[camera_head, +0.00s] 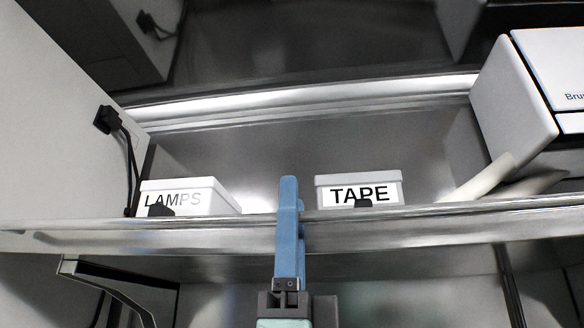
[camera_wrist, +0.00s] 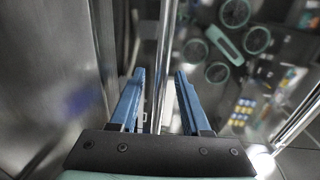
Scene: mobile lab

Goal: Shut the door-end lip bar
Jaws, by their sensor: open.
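A long metal lip bar (camera_head: 420,220) runs across the front edge of the shelf in the head view. My gripper (camera_head: 289,185) stands upright in front of it, its blue fingers seen edge-on and overlapping the bar. In the wrist view my gripper (camera_wrist: 160,74) is open, with its two blue fingers apart. A thin shiny bar (camera_wrist: 164,50) runs lengthwise through the gap between them, and I see no clear contact with either finger. I cannot tell which end of the bar is the door end.
On the shelf stand a white LAMPS box (camera_head: 190,195), a white TAPE box (camera_head: 385,180) and a large white appliance (camera_head: 510,95) at right. A black plug and cable (camera_head: 128,150) hang on the left wall. The wrist view shows a blurred floor area with round green-rimmed items (camera_wrist: 235,12).

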